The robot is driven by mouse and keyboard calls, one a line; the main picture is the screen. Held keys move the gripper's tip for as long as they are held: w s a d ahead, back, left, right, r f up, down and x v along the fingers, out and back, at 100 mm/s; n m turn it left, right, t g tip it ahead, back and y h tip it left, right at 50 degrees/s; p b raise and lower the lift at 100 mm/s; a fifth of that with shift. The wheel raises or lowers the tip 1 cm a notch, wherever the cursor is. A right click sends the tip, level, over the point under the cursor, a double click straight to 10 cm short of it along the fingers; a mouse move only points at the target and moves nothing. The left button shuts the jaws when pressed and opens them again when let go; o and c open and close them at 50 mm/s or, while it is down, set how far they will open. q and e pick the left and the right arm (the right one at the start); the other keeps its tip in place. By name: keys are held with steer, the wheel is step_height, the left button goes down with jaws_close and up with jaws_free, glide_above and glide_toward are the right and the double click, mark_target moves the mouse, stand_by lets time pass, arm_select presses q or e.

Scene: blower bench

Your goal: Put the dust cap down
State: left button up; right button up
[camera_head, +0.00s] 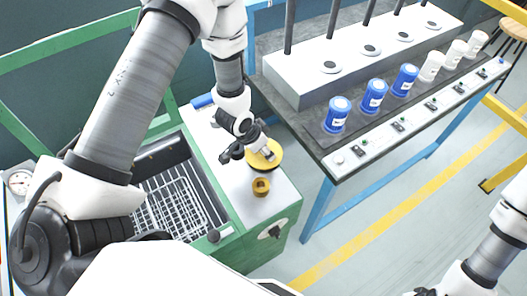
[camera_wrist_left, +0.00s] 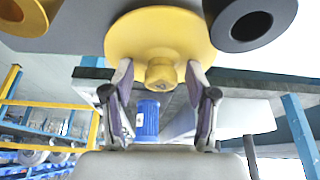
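The dust cap, a yellow disc with a small hexagonal knob (camera_head: 262,160), is at the white top of the green machine. In the left wrist view the cap (camera_wrist_left: 160,35) fills the upper middle, its knob facing the camera. My left gripper (camera_head: 262,150) is at the cap. In the wrist view its fingers (camera_wrist_left: 160,70) stand on either side of the knob, with a visible gap on each side, so it looks open. Whether the cap rests on a surface is hidden. Only a dark tip of my right gripper (camera_head: 426,292) shows at the bottom edge.
A brass ring fitting (camera_head: 261,187) stands just in front of the cap; a dark ring (camera_wrist_left: 250,22) is beside it in the wrist view. A wire basket (camera_head: 178,200) lies left. A bench (camera_head: 400,125) with blue and white canisters stands right, across a gap.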

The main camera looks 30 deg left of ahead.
arm_select(q)
jaws_close()
